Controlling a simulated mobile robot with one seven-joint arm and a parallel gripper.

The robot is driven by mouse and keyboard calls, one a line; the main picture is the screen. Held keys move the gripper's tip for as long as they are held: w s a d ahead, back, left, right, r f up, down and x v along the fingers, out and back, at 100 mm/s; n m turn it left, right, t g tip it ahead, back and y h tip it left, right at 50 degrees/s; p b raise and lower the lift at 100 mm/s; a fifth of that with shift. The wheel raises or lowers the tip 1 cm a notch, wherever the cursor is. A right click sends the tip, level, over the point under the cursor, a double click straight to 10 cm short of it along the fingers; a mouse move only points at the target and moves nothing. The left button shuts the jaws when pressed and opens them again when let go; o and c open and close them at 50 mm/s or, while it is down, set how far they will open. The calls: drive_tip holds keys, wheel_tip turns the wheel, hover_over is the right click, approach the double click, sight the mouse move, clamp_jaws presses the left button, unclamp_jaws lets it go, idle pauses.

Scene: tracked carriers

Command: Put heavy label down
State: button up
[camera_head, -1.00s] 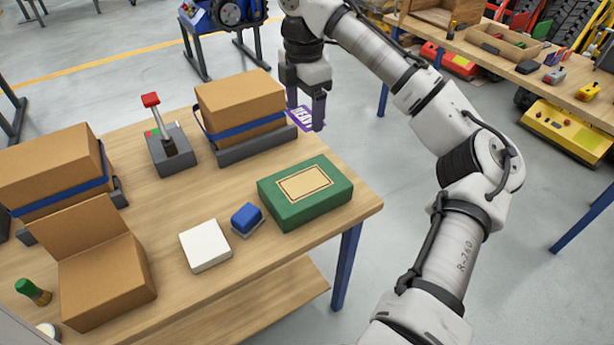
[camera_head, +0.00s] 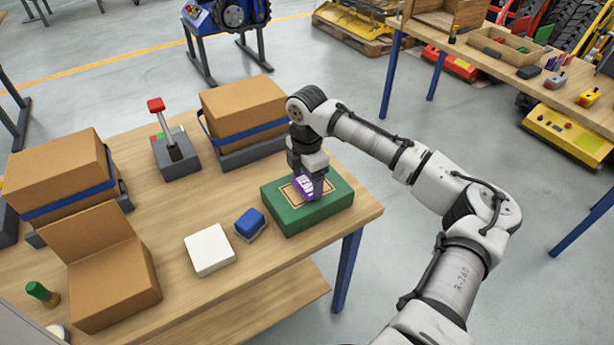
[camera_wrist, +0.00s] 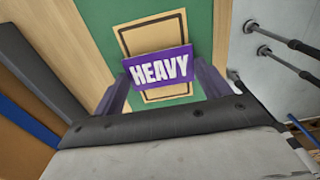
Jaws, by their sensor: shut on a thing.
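The heavy label is a small purple plate with white letters reading HEAVY (camera_wrist: 160,68); it also shows in the head view (camera_head: 303,184). My gripper (camera_head: 312,188) is shut on the label, with one finger at each side of it in the wrist view (camera_wrist: 165,85). The label is over the framed tan panel on top of the green box (camera_head: 337,207). The frame line shows above and below the label in the wrist view. I cannot tell whether the label touches the panel.
A blue block (camera_head: 250,223) and a white block (camera_head: 209,249) lie left of the green box. A strapped carton (camera_head: 243,108) in a grey carrier and a lever box (camera_head: 175,155) stand behind. An open carton (camera_head: 113,285) stands at front left. The wooden table (camera_head: 185,208) is clear between them.

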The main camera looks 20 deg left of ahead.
sight(307, 186)
drive_tip(key=shift+f, duration=0.2)
drive_tip(key=shift+f, duration=0.2)
drive_tip(key=o, duration=1)
drive_tip(key=shift+c, duration=0.2)
wheel_tip(307, 186, up, 13)
drive_tip(key=b, duration=0.2)
drive_tip(key=shift+f+b, duration=0.2)
drive_tip(key=shift+b, duration=0.15)
